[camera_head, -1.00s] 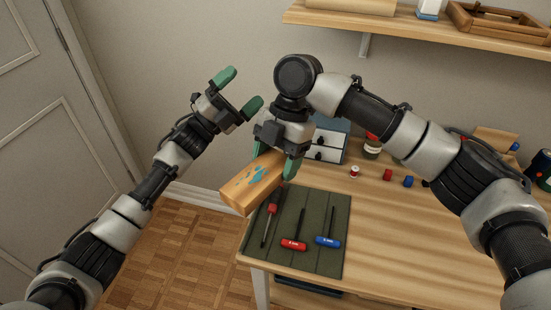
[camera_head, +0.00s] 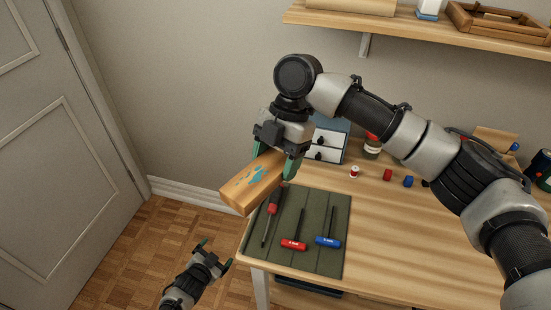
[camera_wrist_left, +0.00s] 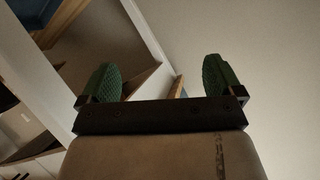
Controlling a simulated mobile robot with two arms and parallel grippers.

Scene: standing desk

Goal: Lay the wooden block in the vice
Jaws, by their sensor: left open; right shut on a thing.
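The wooden block (camera_head: 252,184) is a light brown bar with teal paint marks on its top. My right gripper (camera_head: 278,160) is shut on it and holds it in the air above the left part of the desk, with its near end reaching past the tool mat. My left gripper (camera_head: 215,252) is open and empty, low over the floor to the left of the desk. Its two green fingers stand wide apart in the left wrist view (camera_wrist_left: 163,80). I see no vice in these views.
A green mat (camera_head: 326,204) on the desk (camera_head: 400,250) carries a screwdriver (camera_head: 270,215), a red-handled tool (camera_head: 294,243) and a blue-handled tool (camera_head: 328,241). A shelf (camera_head: 420,25) hangs above. The desk's front middle is clear.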

